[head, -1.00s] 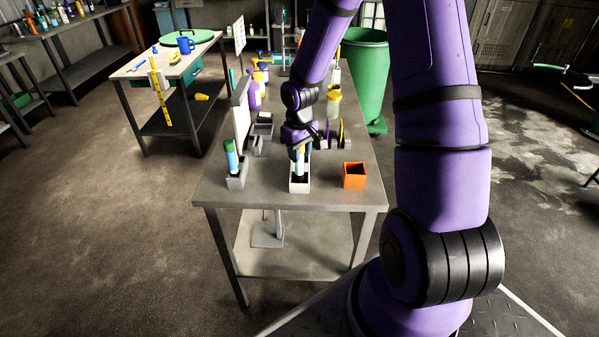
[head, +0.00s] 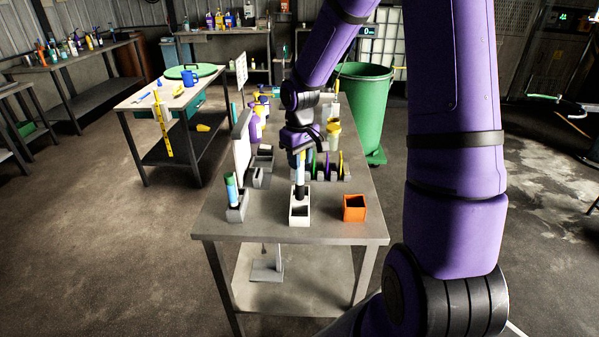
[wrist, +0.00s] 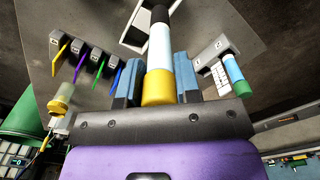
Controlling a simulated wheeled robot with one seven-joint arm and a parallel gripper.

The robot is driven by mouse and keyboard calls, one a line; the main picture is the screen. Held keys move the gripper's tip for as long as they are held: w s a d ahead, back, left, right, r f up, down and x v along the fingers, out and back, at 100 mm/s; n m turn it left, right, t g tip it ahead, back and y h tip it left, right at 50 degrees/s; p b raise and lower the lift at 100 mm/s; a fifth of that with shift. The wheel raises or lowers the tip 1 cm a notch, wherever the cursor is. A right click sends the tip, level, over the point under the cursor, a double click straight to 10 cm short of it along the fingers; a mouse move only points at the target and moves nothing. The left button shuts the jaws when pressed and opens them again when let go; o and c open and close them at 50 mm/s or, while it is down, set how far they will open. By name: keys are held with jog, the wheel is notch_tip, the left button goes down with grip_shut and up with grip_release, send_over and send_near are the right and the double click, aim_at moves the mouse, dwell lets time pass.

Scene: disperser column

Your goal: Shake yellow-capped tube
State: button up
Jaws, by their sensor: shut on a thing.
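The yellow-capped tube (wrist: 159,55) has a pale blue and white body and a black lower end. It hangs upright from my gripper (wrist: 158,85), whose blue fingers are shut on it near the yellow cap. In the head view my gripper (head: 299,157) and the tube (head: 299,175) are directly over the white holder (head: 299,217). The black end is at the holder's opening; I cannot tell whether it is fully clear of it. The holder's opening also shows in the wrist view (wrist: 136,38).
A green-and-blue tube (head: 232,188) stands in a grey holder (head: 237,214) at left. An orange box (head: 354,209) is at right. Behind are a rack with coloured pieces (head: 328,168), a yellow-topped container (head: 333,132) and a white board (head: 242,150). The table's (head: 270,229) front strip is clear.

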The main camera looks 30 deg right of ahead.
notch_tip(320, 180, up, 17)
dwell(1.1)
jog(key=shift+r, duration=0.1)
jog(key=shift+o, duration=0.6)
jog(key=shift+c, duration=0.6)
